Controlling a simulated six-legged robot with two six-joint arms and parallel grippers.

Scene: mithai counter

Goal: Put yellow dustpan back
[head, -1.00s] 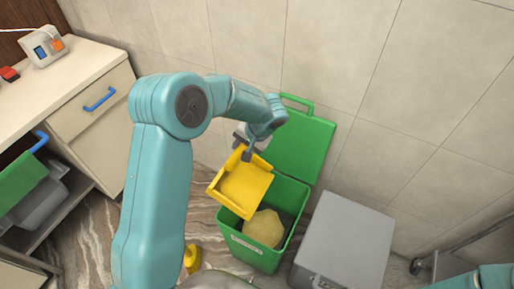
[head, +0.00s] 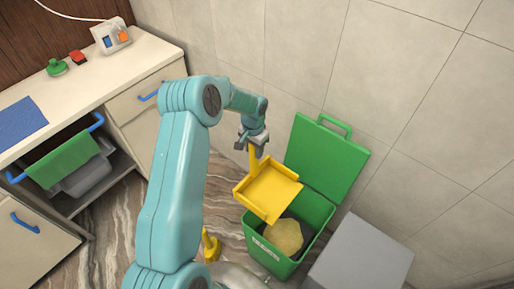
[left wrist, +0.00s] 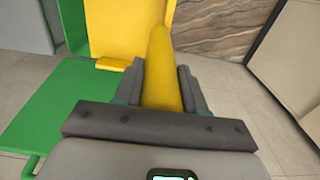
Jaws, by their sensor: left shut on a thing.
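My left gripper (head: 253,142) is shut on the dustpan's handle. In the left wrist view the yellow handle (left wrist: 160,75) runs between the two fingers, with the pan beyond it. My right gripper does not show in either view.
The green bin (head: 262,251) stands with its lid (head: 325,165) raised against the wall and a yellowish lump (head: 286,236) inside. A grey box (head: 362,258) stands right of it. A counter (head: 95,85) is at the left. A yellow object (head: 210,245) stands on the floor beside my arm.

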